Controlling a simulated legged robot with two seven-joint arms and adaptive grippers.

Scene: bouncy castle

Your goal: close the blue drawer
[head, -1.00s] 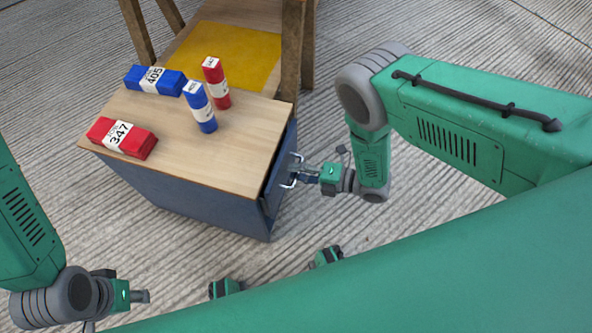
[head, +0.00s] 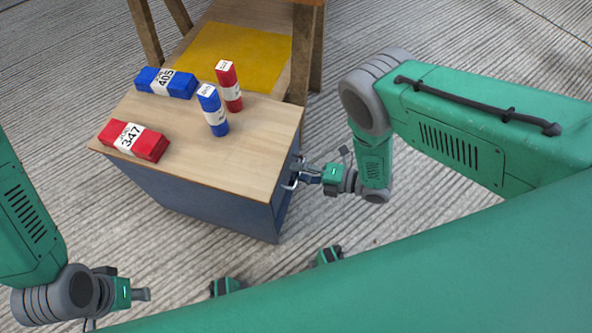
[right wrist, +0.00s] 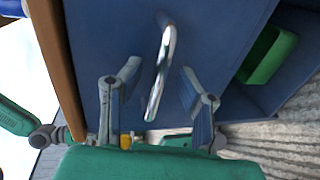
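The blue drawer (head: 284,201) is in the right end of a blue cabinet (head: 205,201) with a wooden top. In the head view its front is seen nearly edge-on, close to the cabinet, so any small gap is hard to judge. The right wrist view shows its blue front (right wrist: 215,45) and bent metal handle (right wrist: 160,72). My right gripper (head: 303,174) is at the handle. Its fingers (right wrist: 158,90) are spread on either side of the handle, with space on both sides. My left gripper (head: 146,294) is at the lower left, away from the cabinet; its finger opening is unclear.
Blue blocks (head: 166,83) (head: 212,110) and red blocks (head: 134,141) (head: 229,86) are on the wooden top. A wooden frame with a yellow panel (head: 228,55) stands behind. A green object (right wrist: 270,55) shows beside the drawer front. Bare ridged floor lies around the cabinet.

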